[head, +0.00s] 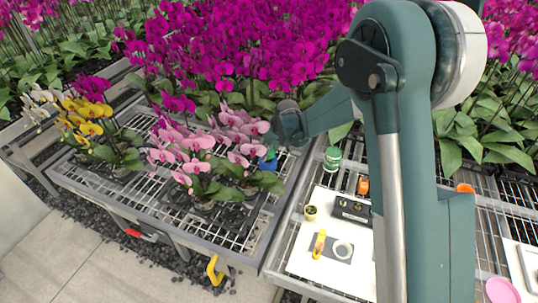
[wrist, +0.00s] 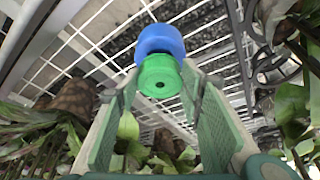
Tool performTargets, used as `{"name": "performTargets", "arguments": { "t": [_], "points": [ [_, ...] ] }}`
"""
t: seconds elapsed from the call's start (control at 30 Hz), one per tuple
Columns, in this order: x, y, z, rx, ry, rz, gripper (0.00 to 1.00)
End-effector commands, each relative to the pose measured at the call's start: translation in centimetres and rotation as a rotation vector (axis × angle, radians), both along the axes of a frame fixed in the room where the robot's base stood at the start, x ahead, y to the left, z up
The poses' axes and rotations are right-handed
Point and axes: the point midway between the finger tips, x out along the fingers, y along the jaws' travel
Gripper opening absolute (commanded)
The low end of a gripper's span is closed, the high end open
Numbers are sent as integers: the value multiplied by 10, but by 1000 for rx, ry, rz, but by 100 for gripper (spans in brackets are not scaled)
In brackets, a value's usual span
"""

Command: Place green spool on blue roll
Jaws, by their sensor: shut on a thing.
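The held spool is mostly hidden there.
Pink orchids (head: 195,150) stand close left of my gripper on the wire bench (head: 110,188). On the right bench are another green round item (head: 332,158), an orange item (head: 363,186), a dark box (head: 352,210) and a white board (head: 307,262). Leaves crowd the wrist view's lower part.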

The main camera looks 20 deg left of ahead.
Motion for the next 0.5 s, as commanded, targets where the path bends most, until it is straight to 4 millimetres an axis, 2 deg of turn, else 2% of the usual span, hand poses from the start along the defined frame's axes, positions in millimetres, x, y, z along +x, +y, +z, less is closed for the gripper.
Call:
{"name": "performTargets", "arguments": {
  "t": [0.1, 0.2, 0.5],
  "points": [
    [0, 0, -14, 0, 0, 0, 27],
    [0, 0, -20, 0, 0, 0, 27],
    [0, 0, -21, 0, 0, 0, 27]
  ]
}}
